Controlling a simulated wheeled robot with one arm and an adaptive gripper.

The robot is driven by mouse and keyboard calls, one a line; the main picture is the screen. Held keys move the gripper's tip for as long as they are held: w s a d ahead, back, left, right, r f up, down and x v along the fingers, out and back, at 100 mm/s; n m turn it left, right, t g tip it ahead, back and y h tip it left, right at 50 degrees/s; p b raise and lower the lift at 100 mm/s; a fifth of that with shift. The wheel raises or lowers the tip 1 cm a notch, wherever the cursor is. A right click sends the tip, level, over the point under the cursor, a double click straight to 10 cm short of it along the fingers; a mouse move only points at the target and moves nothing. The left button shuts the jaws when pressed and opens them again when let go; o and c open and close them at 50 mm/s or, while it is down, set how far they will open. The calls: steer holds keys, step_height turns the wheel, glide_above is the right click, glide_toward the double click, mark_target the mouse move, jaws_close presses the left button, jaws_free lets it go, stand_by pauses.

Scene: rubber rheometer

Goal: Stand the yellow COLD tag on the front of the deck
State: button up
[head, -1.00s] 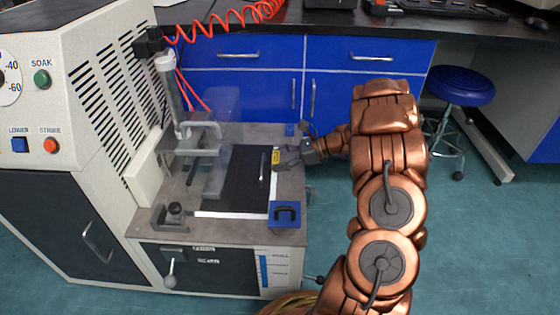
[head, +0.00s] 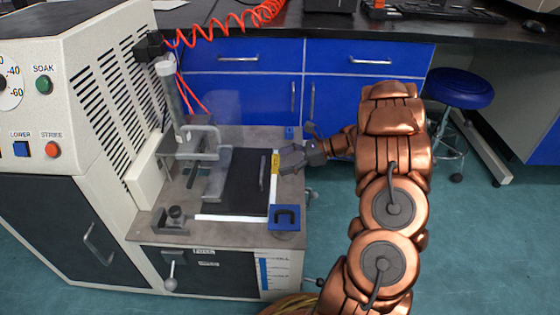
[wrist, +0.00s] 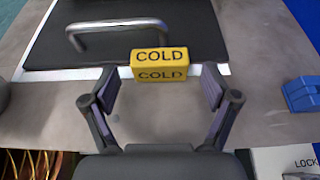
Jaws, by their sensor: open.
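The yellow COLD tag (wrist: 160,64) stands upright on the deck (wrist: 60,115) in the wrist view, at the white strip along the edge of the black plate. In the head view the tag (head: 275,163) shows as a small yellow block at the plate's right side. My gripper (wrist: 160,88) is open, with one finger to each side of the tag and slightly short of it. The fingers do not appear to touch the tag. In the head view my gripper (head: 291,160) is just right of the tag, over the deck's right edge.
The black plate (head: 240,190) has a metal handle (wrist: 118,30) near the tag. A blue block (head: 285,217) is at the deck's front right corner. A clamp frame (head: 195,140) stands at the left of the deck. A blue stool (head: 459,87) is behind my arm.

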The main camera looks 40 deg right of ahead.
steer(key=p+v, duration=0.3)
steer(key=v, duration=0.6)
steer(key=s+a+r+n+g+h, duration=0.1)
steer(key=s+a+r+n+g, duration=0.2)
steer(key=a, duration=0.5)
steer(key=s+a+r+n+g, duration=0.2)
steer(key=s+a+n+g, duration=0.15)
steer(key=a, duration=0.45)
steer(key=s+a+r+n+g+h, duration=0.1)
steer(key=s+a+r+n+g, duration=0.15)
steer(key=a+n, duration=0.4)
steer(key=s+a+n+g+h, duration=0.1)
steer(key=s+a+n+h, duration=0.2)
steer(key=s, duration=0.4)
steer(key=s+a+r+n+g+h, duration=0.1)
steer(key=s+a+n+h, duration=0.1)
steer(key=s+n, duration=0.3)
steer(key=s+a+n+h, duration=0.3)
steer(key=s+n, duration=0.1)
steer(key=s, duration=0.5)
steer(key=shift+s+a+r+n+g+h, duration=0.3)
steer(key=shift+r+g+h, duration=0.1)
steer(key=shift+r+p, duration=0.15)
steer(key=shift+p, duration=0.2)
